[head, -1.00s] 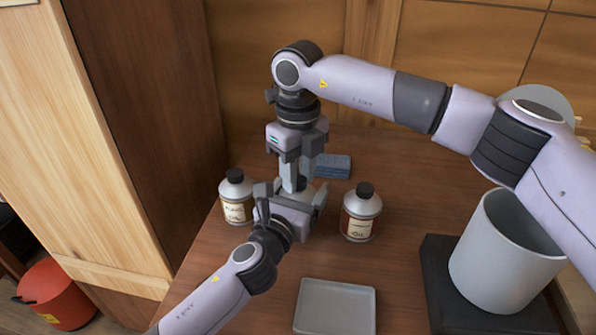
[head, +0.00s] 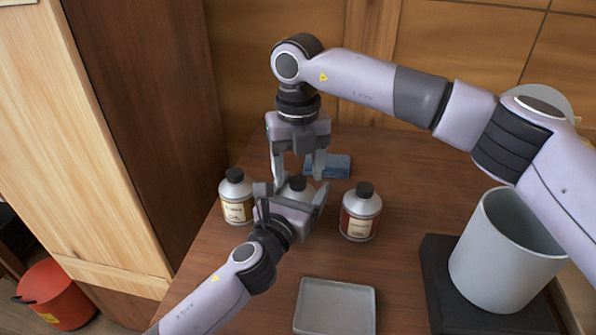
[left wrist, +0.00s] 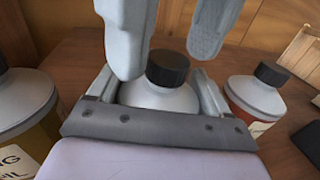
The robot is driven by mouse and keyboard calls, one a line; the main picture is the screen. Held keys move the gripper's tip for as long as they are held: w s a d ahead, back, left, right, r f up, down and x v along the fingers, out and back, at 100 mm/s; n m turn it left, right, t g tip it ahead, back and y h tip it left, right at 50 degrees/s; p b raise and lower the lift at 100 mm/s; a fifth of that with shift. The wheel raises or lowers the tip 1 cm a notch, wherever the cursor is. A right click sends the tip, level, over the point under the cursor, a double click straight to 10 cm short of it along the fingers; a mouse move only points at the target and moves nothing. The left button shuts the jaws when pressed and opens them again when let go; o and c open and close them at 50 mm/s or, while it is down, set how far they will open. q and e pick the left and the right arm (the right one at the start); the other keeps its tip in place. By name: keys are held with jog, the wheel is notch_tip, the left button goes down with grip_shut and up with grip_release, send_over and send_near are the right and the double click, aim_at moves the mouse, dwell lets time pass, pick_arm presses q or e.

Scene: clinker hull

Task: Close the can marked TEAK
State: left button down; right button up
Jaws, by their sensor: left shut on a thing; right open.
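The middle can (head: 299,191) stands on the bench, its label hidden by my left gripper (head: 292,193), which is shut around its body. In the left wrist view, this can's grey shoulder (left wrist: 158,97) sits between the fingers. A black cap (left wrist: 168,66) sits on its neck and looks level; how tight it is I cannot tell. My right gripper (head: 299,174) is above it, pointing down and open, with its fingers on either side of the cap and apart from it. I cannot read TEAK on any label.
A can with a cream-yellow label (head: 236,197) stands left and one with a red label (head: 360,213) stands right, both with black caps. A grey tray (head: 335,284) lies in front. A blue block (head: 340,167) lies behind. A large grey pot (head: 500,270) stands right on a dark base (head: 440,290).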

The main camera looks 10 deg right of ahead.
notch_tip(320, 180, up, 11)
dwell(0.3)
pick_arm(q)
grip_release()
jog(key=shift+a, duration=0.1)
jog(key=p+v, duration=0.1)
jog(key=v, duration=0.4)
jog(key=shift+s+a, duration=0.2)
jog(key=shift+s, duration=0.15)
jog(key=shift+s+a, duration=0.4)
jog(key=shift+s, duration=0.15)
pick_arm(e)
jog(key=shift+r, duration=0.55)
